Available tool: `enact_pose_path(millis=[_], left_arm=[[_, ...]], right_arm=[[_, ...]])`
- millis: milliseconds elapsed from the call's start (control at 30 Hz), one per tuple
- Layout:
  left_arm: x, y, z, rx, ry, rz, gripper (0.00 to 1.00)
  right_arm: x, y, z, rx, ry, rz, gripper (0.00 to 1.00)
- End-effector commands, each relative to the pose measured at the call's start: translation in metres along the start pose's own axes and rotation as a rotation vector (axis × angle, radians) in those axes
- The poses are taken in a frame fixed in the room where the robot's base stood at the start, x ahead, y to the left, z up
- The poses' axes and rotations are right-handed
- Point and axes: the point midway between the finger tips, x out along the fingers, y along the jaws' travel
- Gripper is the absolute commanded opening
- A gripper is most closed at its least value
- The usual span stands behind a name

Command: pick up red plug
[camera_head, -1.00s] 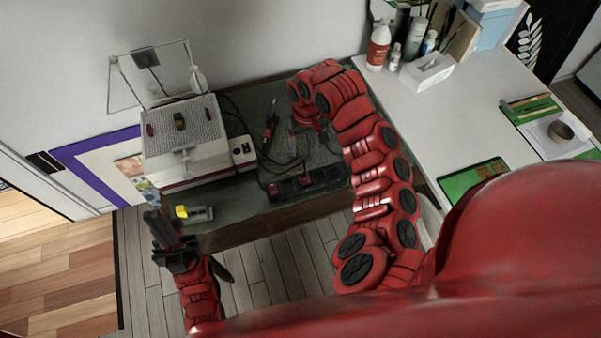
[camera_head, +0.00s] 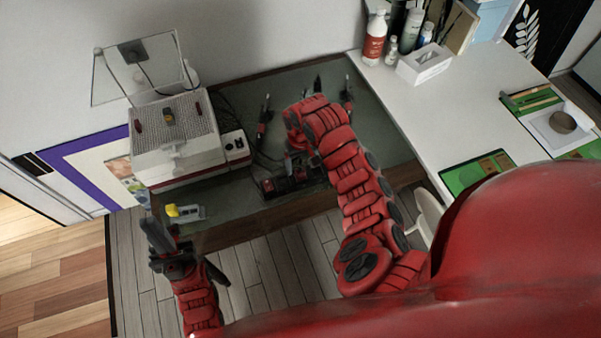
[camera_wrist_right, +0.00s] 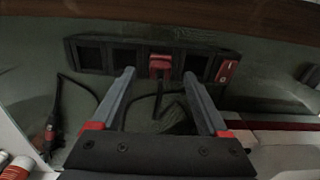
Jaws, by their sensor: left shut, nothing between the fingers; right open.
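The red plug (camera_wrist_right: 160,66) sits in the dark power strip (camera_wrist_right: 108,55), with a dark cord running from it toward my gripper. The strip also shows in the head view (camera_head: 283,187), partly hidden by my right arm. My right gripper (camera_wrist_right: 159,77) is open; its fingertips frame the plug from either side in the wrist view, and nothing is held. I cannot tell the gap in depth between fingertips and plug. In the head view my right gripper (camera_head: 296,160) is over the strip. My left gripper (camera_head: 149,212) is shut and empty, in front of the bench.
A red switch (camera_wrist_right: 227,71) is at the strip's right end. A red-handled tool (camera_wrist_right: 51,130) lies left in the wrist view. A white machine (camera_head: 178,145) stands on the bench, with a yellow-and-grey item (camera_head: 185,212) before it. A white table (camera_head: 440,110) is at right.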

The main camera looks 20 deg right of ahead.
Motion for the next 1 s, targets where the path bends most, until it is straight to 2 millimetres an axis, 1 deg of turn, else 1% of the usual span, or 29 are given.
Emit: enact_pose_path(millis=[33,100,200,333,600,633,767,800,867,900,967,1000], left_arm=[[0.007,0.000,-0.001,0.000,0.000,0.000,0.00],[0.010,-0.001,-0.002,0.000,0.000,0.000,0.00],[0.013,-0.001,-0.002,0.000,0.000,0.000,0.00],[0.015,-0.001,-0.003,0.000,0.000,0.000,0.00],[0.015,-0.001,-0.003,0.000,0.000,0.000,0.00],[0.015,-0.001,-0.003,0.000,0.000,0.000,0.00],[0.015,-0.001,-0.003,0.000,0.000,0.000,0.00],[0.015,-0.001,-0.003,0.000,0.000,0.000,0.00],[0.015,-0.001,-0.003,0.000,0.000,0.000,0.00],[0.015,-0.001,-0.003,0.000,0.000,0.000,0.00],[0.015,-0.001,-0.003,0.000,0.000,0.000,0.00],[0.015,-0.001,-0.003,0.000,0.000,0.000,0.00]], right_arm=[[0.003,-0.001,0.001,0.001,-0.009,0.000,0.78],[0.010,-0.002,-0.002,0.000,-0.005,0.001,0.78],[0.023,-0.002,-0.002,0.002,-0.007,-0.001,0.78],[0.033,-0.001,-0.002,0.002,-0.004,0.000,0.78],[0.036,0.000,-0.003,0.001,-0.002,0.001,0.78],[0.036,0.000,-0.003,0.001,-0.002,0.001,0.76],[0.036,-0.001,-0.003,0.001,-0.002,0.001,0.52],[0.036,-0.001,-0.003,0.001,-0.002,0.001,0.45],[0.036,-0.001,-0.003,0.001,-0.001,0.000,0.34],[0.036,-0.001,-0.003,0.001,-0.001,0.000,0.27],[0.036,-0.001,-0.003,0.001,-0.001,0.000,0.16],[0.036,-0.001,-0.003,0.001,-0.001,0.000,0.09]])
